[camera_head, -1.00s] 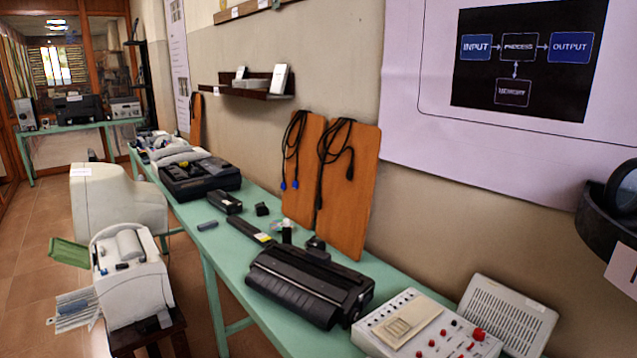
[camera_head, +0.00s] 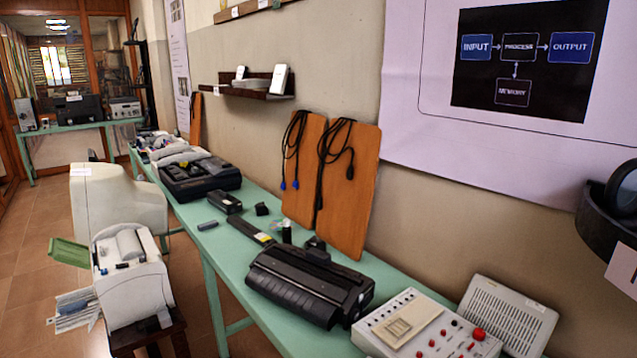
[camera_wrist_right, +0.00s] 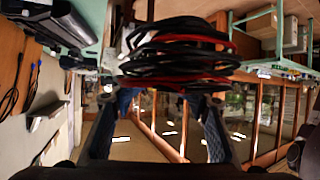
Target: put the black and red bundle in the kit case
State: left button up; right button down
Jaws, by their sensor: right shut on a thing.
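The black and red bundle (camera_wrist_right: 178,50) is a coil of black and red cable in the right wrist view. My right gripper (camera_wrist_right: 163,92) is shut on it, with a finger at each side of its lower part. The bundle hangs clear of the surfaces I can make out. The kit case appears to be the open black case (camera_head: 203,190) on the green table in the head view, with several dark items inside. Neither gripper nor the bundle shows in the head view. My left gripper is in no view.
The long green table (camera_head: 213,243) runs along the wall. A black printer-like unit (camera_head: 310,280), a white control panel (camera_head: 425,325) and small black parts stand nearer than the case. A beige monitor (camera_head: 117,200) and a white machine (camera_head: 130,275) stand left of the table.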

jog(key=s+a+r+n+g+y, duration=0.1)
jog(key=s+a+r+n+g, duration=0.1)
jog(key=a, duration=0.3)
jog(key=shift+s+a+r, duration=0.2)
jog(key=shift+s+r, duration=0.05)
jog(key=shift+r, duration=0.2)
